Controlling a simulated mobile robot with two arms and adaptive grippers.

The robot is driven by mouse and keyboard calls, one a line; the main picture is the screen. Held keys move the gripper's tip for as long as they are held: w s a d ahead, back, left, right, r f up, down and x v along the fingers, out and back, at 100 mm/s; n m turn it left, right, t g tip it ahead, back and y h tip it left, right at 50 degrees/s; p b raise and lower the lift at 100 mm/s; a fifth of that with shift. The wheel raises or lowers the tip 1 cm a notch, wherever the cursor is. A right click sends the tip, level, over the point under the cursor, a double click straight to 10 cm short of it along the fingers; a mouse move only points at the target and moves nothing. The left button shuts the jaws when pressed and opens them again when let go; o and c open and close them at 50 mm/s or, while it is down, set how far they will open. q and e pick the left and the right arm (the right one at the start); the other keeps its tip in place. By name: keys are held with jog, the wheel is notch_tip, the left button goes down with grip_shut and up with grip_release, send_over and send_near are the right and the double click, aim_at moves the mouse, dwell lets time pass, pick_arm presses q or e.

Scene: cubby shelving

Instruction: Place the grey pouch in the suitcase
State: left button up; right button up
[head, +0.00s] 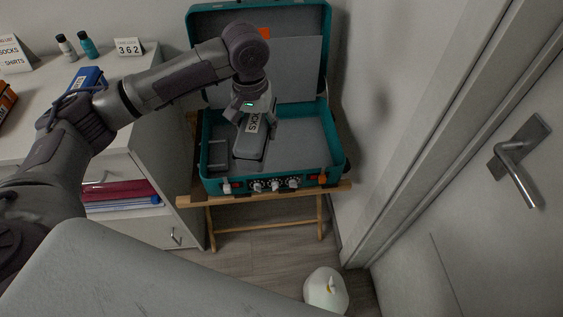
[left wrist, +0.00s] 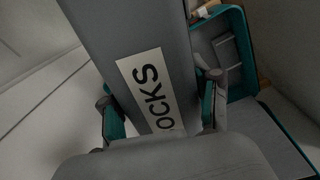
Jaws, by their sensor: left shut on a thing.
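The grey pouch (head: 250,141) has a white label reading "SOCKS". My left gripper (head: 253,112) is shut on the pouch and holds it over the left part of the open suitcase. In the left wrist view the pouch (left wrist: 140,60) sits between the two fingers of my left gripper (left wrist: 160,105). The teal suitcase (head: 212,184) stands open with its lid raised at the back and a grey lining. I cannot tell whether the pouch touches the suitcase floor. The suitcase also shows in the left wrist view (left wrist: 237,50). My right gripper is not in view.
The suitcase rests on a wooden folding stand (head: 263,229). A door with a handle (head: 517,160) is at right. A white bin (head: 326,291) stands on the floor.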

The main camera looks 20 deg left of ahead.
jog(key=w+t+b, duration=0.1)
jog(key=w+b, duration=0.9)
jog(key=b, duration=0.4)
pick_arm(q)
jog(key=w+a+f+n, duration=0.1)
jog(key=w+a+f, duration=0.2)
jog(key=f, duration=0.5)
jog(key=w+a+f+n, duration=0.1)
jog(key=w+a+f, duration=0.2)
jog(key=w+f, duration=0.3)
jog(key=w+a+f+n, duration=0.1)
jog(key=w+a+f, duration=0.2)
jog(key=f, duration=0.7)
jog(key=shift+w+f+b, duration=0.2)
jog(key=shift+w, duration=0.35)
jog(key=shift+w+f+b, duration=0.15)
jog(key=shift+w+f, duration=0.05)
jog(key=shift+w, duration=0.3)
notch_tip(320, 180, down, 4)
jog(key=shift+b, duration=0.55)
jog(key=shift+f, duration=0.25)
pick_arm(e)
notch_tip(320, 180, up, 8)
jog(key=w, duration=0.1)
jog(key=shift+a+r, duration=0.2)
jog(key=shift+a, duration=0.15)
pick_arm(q)
jog(key=shift+f, duration=0.1)
